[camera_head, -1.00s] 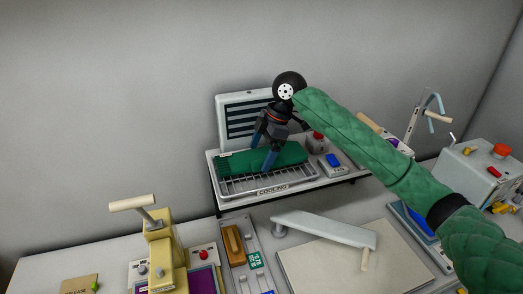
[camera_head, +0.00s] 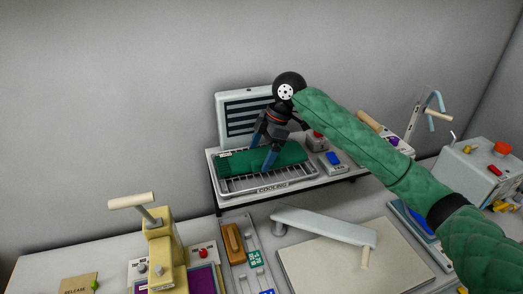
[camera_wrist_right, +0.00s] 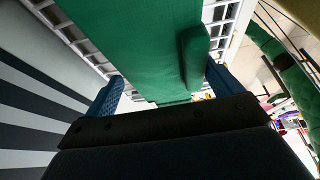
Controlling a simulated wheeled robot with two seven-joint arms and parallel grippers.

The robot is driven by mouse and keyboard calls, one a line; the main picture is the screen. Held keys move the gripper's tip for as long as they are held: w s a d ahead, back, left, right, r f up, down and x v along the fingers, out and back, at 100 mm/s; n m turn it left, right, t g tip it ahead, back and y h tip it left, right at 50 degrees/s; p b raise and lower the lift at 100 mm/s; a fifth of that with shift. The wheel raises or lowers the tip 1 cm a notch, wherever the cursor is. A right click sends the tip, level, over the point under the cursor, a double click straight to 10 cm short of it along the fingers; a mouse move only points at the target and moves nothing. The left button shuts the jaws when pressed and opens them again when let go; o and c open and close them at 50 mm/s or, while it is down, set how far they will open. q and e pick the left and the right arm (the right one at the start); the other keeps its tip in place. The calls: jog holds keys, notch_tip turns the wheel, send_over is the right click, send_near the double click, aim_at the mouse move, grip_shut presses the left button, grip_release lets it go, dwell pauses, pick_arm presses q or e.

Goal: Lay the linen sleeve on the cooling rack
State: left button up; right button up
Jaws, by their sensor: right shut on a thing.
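The green linen sleeve (camera_head: 236,161) lies lengthwise across the back part of the cooling rack (camera_head: 238,187), a grey wire tray on a raised shelf labelled COOLING. It looks flat along the rack, and some bare wires show in front of it. My right gripper (camera_head: 264,150) reaches down onto the middle of the sleeve and is shut on it. In the right wrist view the sleeve (camera_wrist_right: 150,45) lies between the two blue fingers, with white rack wires at its sides. The contact under the sleeve is hidden. My left gripper is not in view.
A panel with dark slats (camera_head: 245,118) stands right behind the rack. A box with a red button (camera_head: 315,140) and a blue-topped block (camera_head: 333,160) sit just right of it.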

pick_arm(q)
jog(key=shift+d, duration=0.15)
pick_arm(e)
jog(key=shift+f, duration=0.1)
jog(key=shift+f, duration=0.15)
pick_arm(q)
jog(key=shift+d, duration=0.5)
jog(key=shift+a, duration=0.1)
pick_arm(e)
jog(key=shift+f, duration=0.1)
jog(key=shift+f, duration=0.1)
jog(key=o, duration=0.6)
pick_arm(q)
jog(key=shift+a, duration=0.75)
pick_arm(e)
jog(key=shift+o, duration=0.7)
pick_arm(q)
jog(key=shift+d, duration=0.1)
